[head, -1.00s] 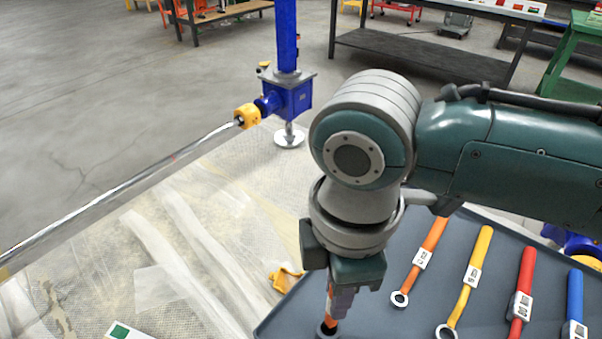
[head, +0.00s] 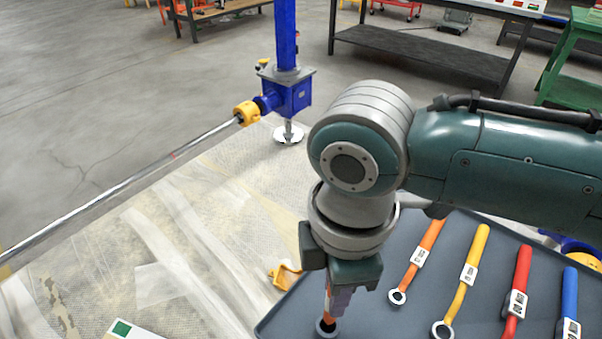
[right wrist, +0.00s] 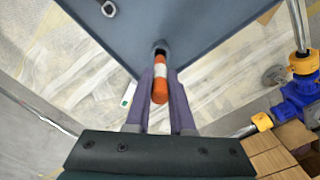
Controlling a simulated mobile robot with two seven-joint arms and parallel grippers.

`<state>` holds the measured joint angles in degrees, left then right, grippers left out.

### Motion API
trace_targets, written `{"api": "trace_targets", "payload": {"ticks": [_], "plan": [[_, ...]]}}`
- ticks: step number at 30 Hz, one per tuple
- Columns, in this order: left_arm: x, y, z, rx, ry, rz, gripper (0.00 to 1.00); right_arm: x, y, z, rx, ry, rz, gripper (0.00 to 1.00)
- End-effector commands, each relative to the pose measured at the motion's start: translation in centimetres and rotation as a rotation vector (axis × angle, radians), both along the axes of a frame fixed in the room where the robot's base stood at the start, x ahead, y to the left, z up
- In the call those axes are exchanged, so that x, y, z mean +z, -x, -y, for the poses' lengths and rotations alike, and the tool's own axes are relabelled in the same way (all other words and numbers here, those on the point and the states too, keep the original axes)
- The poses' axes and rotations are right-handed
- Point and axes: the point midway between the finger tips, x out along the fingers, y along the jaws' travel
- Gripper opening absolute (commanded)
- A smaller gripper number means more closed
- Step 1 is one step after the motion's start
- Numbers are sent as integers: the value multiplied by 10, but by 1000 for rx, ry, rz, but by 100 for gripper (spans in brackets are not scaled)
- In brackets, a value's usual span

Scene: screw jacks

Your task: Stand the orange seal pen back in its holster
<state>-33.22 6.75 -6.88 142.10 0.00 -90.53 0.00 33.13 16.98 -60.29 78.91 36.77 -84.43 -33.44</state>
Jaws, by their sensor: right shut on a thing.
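The orange seal pen (right wrist: 160,82), with a white band, is between the fingers of my right gripper (right wrist: 161,76), which is shut on it. In the head view, a bit of the orange pen (head: 327,304) shows below the gripper, pointing down at the dark round holster (head: 326,328) at the tray's near left corner. In the right wrist view the pen's far end meets the holster's mouth (right wrist: 161,46). I cannot tell how deep it sits in it. My left gripper is not in view.
A grey tray (head: 400,325) carries orange, yellow, red and blue wrenches to the right of the holster. A yellow bracket (head: 285,276) lies left of the tray. A blue screw jack (head: 288,95) with a long shaft stands at the back left.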

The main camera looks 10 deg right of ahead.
Motion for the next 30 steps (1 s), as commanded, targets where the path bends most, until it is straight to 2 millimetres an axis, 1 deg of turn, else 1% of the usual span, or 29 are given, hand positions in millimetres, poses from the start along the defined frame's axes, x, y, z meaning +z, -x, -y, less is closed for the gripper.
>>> {"api": "trace_targets", "payload": {"ticks": [11,30], "plan": [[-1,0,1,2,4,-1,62,-2,0,0,0,0,0,0],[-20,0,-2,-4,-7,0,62,-28,0,0,1,1,0,0]]}}
